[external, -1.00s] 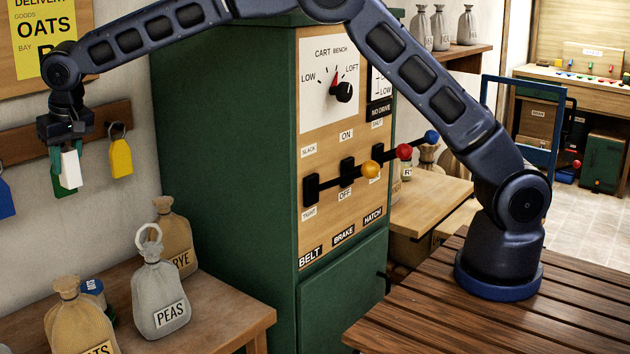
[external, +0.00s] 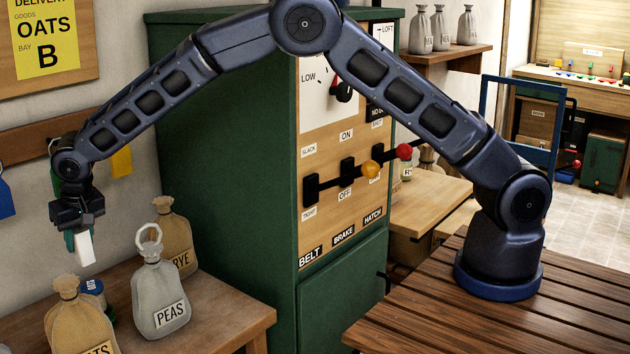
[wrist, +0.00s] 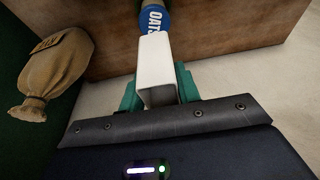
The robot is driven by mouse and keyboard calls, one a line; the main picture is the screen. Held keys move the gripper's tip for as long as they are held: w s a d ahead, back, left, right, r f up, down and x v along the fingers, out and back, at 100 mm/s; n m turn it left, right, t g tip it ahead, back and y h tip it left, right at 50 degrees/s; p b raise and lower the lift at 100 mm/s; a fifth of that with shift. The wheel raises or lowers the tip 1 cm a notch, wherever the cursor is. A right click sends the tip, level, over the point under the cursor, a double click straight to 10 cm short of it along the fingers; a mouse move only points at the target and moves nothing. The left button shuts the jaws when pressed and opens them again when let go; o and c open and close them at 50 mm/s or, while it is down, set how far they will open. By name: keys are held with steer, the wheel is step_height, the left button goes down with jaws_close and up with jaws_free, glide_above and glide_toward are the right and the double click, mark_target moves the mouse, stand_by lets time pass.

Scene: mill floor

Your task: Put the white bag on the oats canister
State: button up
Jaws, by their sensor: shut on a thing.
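The white bag (external: 84,250) looks like a plain, narrow white block. My gripper (external: 77,236) is shut on it, with green fingertips on both its sides, and it points down. In the wrist view the bag (wrist: 155,60) stands out between the fingertips (wrist: 158,90). In the external view the canister (external: 92,288) stands on the wooden bench, partly behind a tan sack. The bag is in the air above the bench, apart from the canister.
On the bench (external: 225,308) stand a tan sack (external: 75,325), a grey PEAS sack (external: 160,295) with a ring on top and a RYE sack (external: 177,235). A green cabinet (external: 225,170) stands to their right. A peg rail (external: 30,140) runs along the wall.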

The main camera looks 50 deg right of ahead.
mark_target(85, 261)
steer(key=shift+f, duration=2.9)
steer(key=shift+f, duration=0.15)
steer(key=o, duration=1)
steer(key=v, duration=1.2)
